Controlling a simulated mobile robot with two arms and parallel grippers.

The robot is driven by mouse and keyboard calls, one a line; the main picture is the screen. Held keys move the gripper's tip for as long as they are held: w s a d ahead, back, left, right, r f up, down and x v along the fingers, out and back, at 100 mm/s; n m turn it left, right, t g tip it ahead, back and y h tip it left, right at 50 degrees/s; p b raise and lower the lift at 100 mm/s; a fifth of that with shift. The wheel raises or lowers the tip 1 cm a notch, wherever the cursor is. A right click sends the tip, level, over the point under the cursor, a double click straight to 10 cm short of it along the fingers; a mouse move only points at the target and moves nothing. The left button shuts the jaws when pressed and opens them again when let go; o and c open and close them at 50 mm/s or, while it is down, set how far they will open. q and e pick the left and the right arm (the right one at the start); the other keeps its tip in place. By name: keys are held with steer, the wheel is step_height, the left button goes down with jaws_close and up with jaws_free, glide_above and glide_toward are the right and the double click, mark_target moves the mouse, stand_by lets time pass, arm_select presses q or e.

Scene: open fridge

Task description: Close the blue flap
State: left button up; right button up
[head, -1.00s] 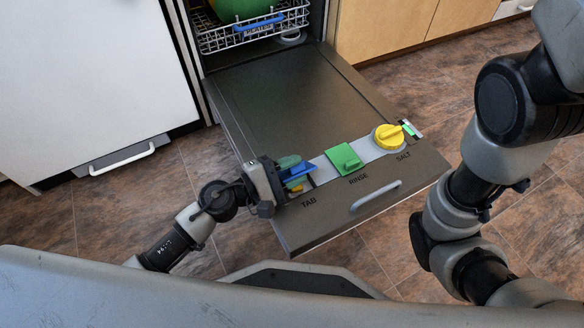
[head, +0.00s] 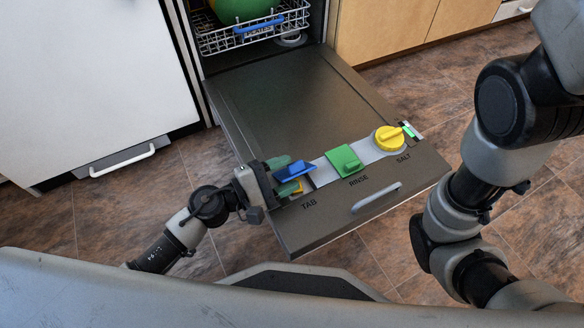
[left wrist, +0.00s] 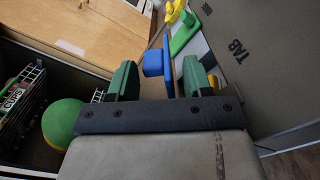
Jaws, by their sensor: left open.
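The open door (head: 290,95) lies flat and carries a panel with the blue flap (head: 295,170) at its TAB end. The flap is raised at a tilt, with a yellow-orange part (head: 298,187) showing beside it. My left gripper (head: 284,175) is open at the door's left edge, its green fingertips close to the flap. In the left wrist view the blue flap (left wrist: 168,68) stands nearly edge-on beyond and between the spread fingers (left wrist: 160,78). Contact cannot be told. My right arm stands at the right; its gripper is out of view.
A green flap (head: 344,159) marked RINSE and a yellow knob (head: 389,138) marked SALT sit farther along the panel. A door handle (head: 376,197) is on the front edge. A wire rack (head: 250,33) with a green bowl (head: 240,8) is behind. The door's middle is clear.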

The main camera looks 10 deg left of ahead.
arm_select(q)
steer(key=v, duration=0.9)
steer(key=shift+p, duration=0.45)
steer(key=shift+c, duration=0.2)
